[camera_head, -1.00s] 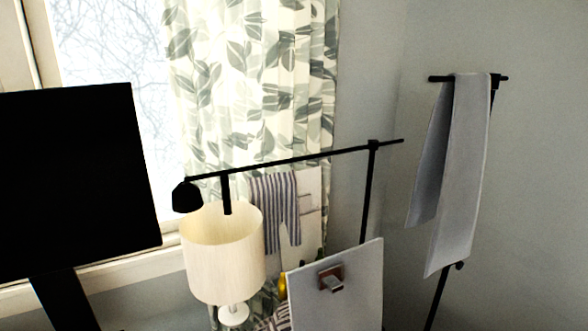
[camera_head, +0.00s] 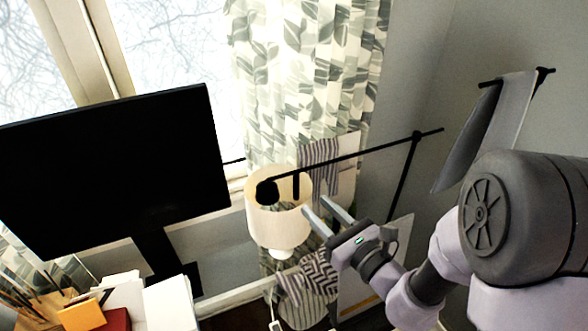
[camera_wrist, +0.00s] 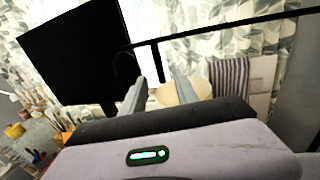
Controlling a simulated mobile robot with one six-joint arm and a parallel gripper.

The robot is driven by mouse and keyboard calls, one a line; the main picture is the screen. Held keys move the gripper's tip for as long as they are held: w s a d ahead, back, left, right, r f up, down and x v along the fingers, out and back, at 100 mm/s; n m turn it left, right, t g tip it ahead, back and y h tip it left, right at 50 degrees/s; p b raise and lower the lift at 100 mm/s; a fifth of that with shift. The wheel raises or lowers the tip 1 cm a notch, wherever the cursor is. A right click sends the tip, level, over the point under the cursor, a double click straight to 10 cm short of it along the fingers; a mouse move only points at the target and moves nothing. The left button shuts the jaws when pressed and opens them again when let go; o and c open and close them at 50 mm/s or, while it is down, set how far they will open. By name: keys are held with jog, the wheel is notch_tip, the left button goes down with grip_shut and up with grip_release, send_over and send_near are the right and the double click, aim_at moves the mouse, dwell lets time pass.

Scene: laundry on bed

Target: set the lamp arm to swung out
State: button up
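The lamp arm (camera_head: 358,154) is a thin black bar running from a black upright pole at the right to a small black lamp head (camera_head: 266,191) at its left end. A short black stub hangs down near the head. In the wrist view the lamp arm (camera_wrist: 240,24) crosses the upper part. My gripper (camera_head: 316,206) is open and empty, with its two grey fingers apart. In the head view its fingers appear below the bar; the wrist view shows the fingertips (camera_wrist: 160,80) below the stub. I cannot tell any contact.
A cream lampshade (camera_head: 278,219) stands behind the lamp head. A black monitor (camera_head: 115,168) is at the left, with books (camera_head: 168,303) below it. A grey towel (camera_head: 487,125) hangs at the right. Patterned curtains (camera_head: 300,75) and a striped cloth (camera_head: 320,165) are behind the bar.

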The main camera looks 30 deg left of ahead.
jog(key=p+x, duration=0.1)
jog(key=x, duration=1)
jog(key=shift+a+p, duration=0.4)
jog(key=shift+a, duration=0.05)
grip_shut()
jog(key=shift+r, duration=0.1)
dwell(0.4)
